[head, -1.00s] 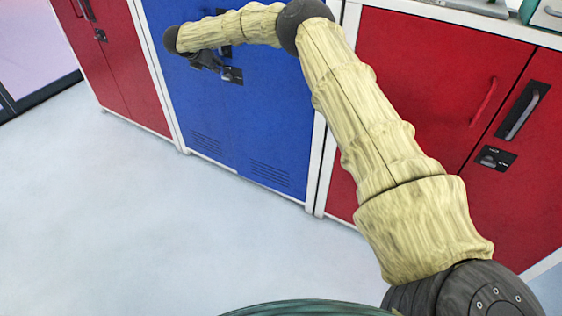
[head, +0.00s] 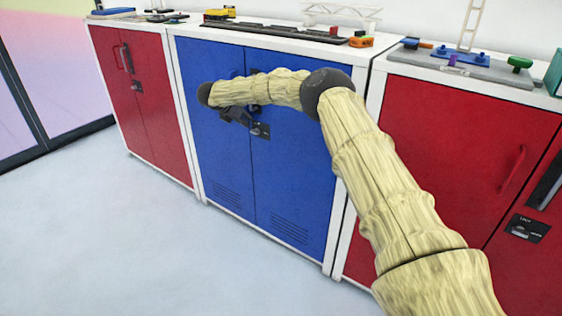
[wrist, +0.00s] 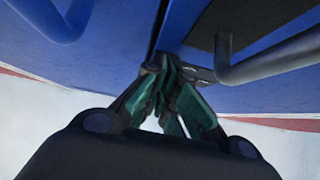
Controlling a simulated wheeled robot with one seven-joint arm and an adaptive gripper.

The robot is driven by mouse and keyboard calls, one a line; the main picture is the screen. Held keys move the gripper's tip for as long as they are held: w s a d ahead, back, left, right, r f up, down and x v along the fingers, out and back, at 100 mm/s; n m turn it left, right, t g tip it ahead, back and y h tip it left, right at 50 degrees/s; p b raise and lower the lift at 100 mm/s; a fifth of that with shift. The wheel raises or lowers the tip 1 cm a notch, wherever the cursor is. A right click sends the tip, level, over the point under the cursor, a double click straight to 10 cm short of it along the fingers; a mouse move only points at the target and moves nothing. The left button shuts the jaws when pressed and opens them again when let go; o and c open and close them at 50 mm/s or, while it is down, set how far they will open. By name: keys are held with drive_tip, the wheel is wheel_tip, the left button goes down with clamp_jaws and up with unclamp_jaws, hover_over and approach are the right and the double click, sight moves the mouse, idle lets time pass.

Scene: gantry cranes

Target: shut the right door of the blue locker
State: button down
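The blue locker (head: 345,72) stands in the middle of the head view. Its right door (head: 298,170) looks flush or nearly flush with its left door (head: 215,150); I cannot tell whether it is fully shut. My gripper (head: 240,120) is in front of the doors near the seam, at handle height, and my forearm hides part of the upper doors. In the wrist view my gripper (wrist: 165,75) has its teal fingers together, with tips at the dark seam. A handle (wrist: 265,60) shows to their right, another (wrist: 60,20) to the left. Contact is unclear.
Red lockers stand on both sides, one at left (head: 140,110) and one at right (head: 450,150). Models lie on the tops, including a yellow crane piece (head: 220,13) and an orange block (head: 361,42). The pale floor (head: 120,240) in front is clear.

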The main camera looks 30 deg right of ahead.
drive_tip(key=s+a+f+v, duration=0.1)
drive_tip(key=a+f+v, duration=0.1)
drive_tip(key=v, duration=1)
drive_tip(key=s+a+f+n+t+y, duration=0.1)
drive_tip(key=s+a+f+n+t, duration=0.3)
drive_tip(key=f+n, duration=0.6)
drive_tip(key=s+a+f+n+t, duration=0.1)
drive_tip(key=s+a+f+n, duration=0.6)
drive_tip(key=f, duration=0.6)
drive_tip(key=s+a+f+n+g+y, duration=0.1)
drive_tip(key=s+f+n+y, duration=0.2)
drive_tip(key=s+f+n, duration=0.7)
drive_tip(key=s+f+n+y, duration=0.2)
drive_tip(key=s+f+n, duration=0.5)
drive_tip(key=s, duration=0.5)
drive_tip(key=s+d+f+n+g+y, duration=0.1)
drive_tip(key=s+d+n+g, duration=0.3)
drive_tip(key=s, duration=0.9)
drive_tip(key=s+n+g+y+p, duration=0.1)
drive_tip(key=s+n, duration=0.5)
drive_tip(key=s, duration=0.7)
drive_tip(key=s+d+f+n+g, duration=0.1)
drive_tip(key=s+d+n+g, duration=0.3)
drive_tip(key=s, duration=0.9)
wheel_tip(320, 180, up, 17)
drive_tip(key=a+t+p, duration=0.1)
drive_tip(key=p, duration=1.6)
drive_tip(key=shift+a, duration=0.35)
